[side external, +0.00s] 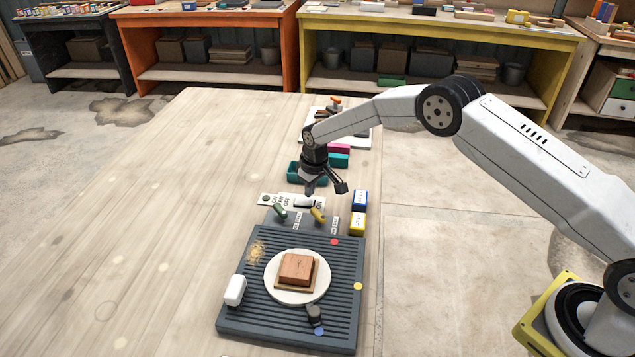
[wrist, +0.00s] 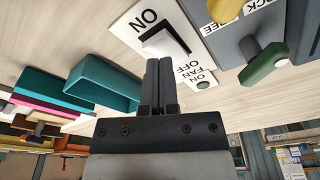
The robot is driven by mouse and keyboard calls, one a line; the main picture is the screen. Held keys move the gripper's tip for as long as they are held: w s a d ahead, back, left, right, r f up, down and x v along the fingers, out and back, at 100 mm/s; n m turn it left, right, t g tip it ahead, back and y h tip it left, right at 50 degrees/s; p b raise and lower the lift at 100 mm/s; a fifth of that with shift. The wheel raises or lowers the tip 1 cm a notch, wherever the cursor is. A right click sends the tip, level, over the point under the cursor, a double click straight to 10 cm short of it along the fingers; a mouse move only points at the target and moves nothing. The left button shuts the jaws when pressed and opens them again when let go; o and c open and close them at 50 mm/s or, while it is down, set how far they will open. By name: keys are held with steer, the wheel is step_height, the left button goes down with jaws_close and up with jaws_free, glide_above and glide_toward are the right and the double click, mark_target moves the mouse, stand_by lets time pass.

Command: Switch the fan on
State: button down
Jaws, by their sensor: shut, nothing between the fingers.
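The fan switch panel (side external: 268,199) is a white plate on the wooden table, with FAN, ON and OFF lettering. In the wrist view the panel (wrist: 130,25) carries a white rocker (wrist: 165,42) in a dark slot, with ON at one end and OFF at the other. My gripper (wrist: 159,64) is shut and empty, its fingertips beside or over the rocker near the OFF end. I cannot tell whether they touch it. In the side view my gripper (side external: 322,191) is just above the panel and partly covers it. No fan can be made out.
A grey grooved bench plate (side external: 230,310) holds a round white disc (side external: 275,290) with a wooden block (side external: 297,268). Green (side external: 280,211) and yellow (side external: 318,215) handles stand near the panel. A teal bin (side external: 294,175) lies behind; blue and yellow boxes (side external: 359,199) stand right. The left tabletop is clear.

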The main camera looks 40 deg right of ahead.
mark_target(311, 201)
steer(key=shift+f, duration=1.05)
stand_by(0.9)
steer(key=shift+r, duration=3.55)
steer(key=shift+s+r, duration=0.1)
steer(key=shift+s+r, duration=0.1)
steer(key=shift+r, duration=0.05)
steer(key=s+d+r+m, duration=0.1)
steer(key=s+d+r, duration=0.1)
steer(key=s+r, duration=0.35)
steer(key=s+d+r+m, duration=0.1)
steer(key=s+d+r, duration=0.15)
steer(key=s, duration=0.55)
steer(key=s+d+r+m, duration=0.1)
steer(key=s, duration=1.9)
steer(key=shift+d+r+t, duration=0.35)
steer(key=shift+r+t, duration=0.05)
